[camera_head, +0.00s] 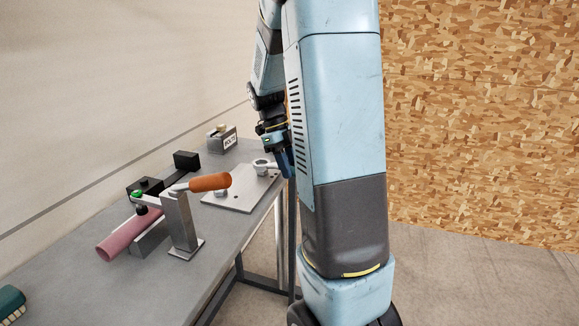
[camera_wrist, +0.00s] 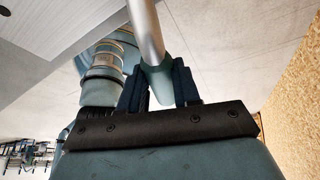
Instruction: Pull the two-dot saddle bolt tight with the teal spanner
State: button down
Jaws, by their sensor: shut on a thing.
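My gripper (camera_head: 285,163) is at the right edge of the bench, beside the metal plate (camera_head: 240,203). In the wrist view its two dark fingers (camera_wrist: 158,90) are shut on the teal handle of the spanner (camera_wrist: 161,82), whose bare metal shaft runs up out of the picture. In the head view a grey ring end (camera_head: 262,163) with a short shaft reaches from the gripper over the plate; it looks like the spanner's head. Whether it sits around a bolt is too small to tell. A small bolt-like piece (camera_head: 220,192) stands on the plate. No dot marks are readable.
A labelled box (camera_head: 228,142) stands at the back. A teal object (camera_head: 11,302) is at the near left.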

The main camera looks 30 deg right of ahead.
jog(key=shift+f, duration=1.05)
dwell(0.9)
jog(key=shift+s+a+m+y, duration=0.15)
jog(key=shift+a+m+y, duration=0.15)
jog(key=shift+a+m, duration=0.4)
dwell(0.4)
jog(key=shift+a+m, duration=0.25)
jog(key=shift+m, duration=0.05)
jog(key=shift+s+a+m+y, duration=0.1)
jog(key=shift+a+m+y, duration=0.2)
jog(key=shift+a+m, duration=0.2)
dwell(0.6)
jog(key=shift+a+m+y, duration=0.5)
jog(key=shift+a+m, duration=0.55)
jog(key=shift+m, duration=0.05)
dwell(0.8)
jog(key=shift+a+m, duration=0.3)
jog(key=shift+a, duration=0.1)
dwell(0.4)
jog(key=shift+d, duration=0.2)
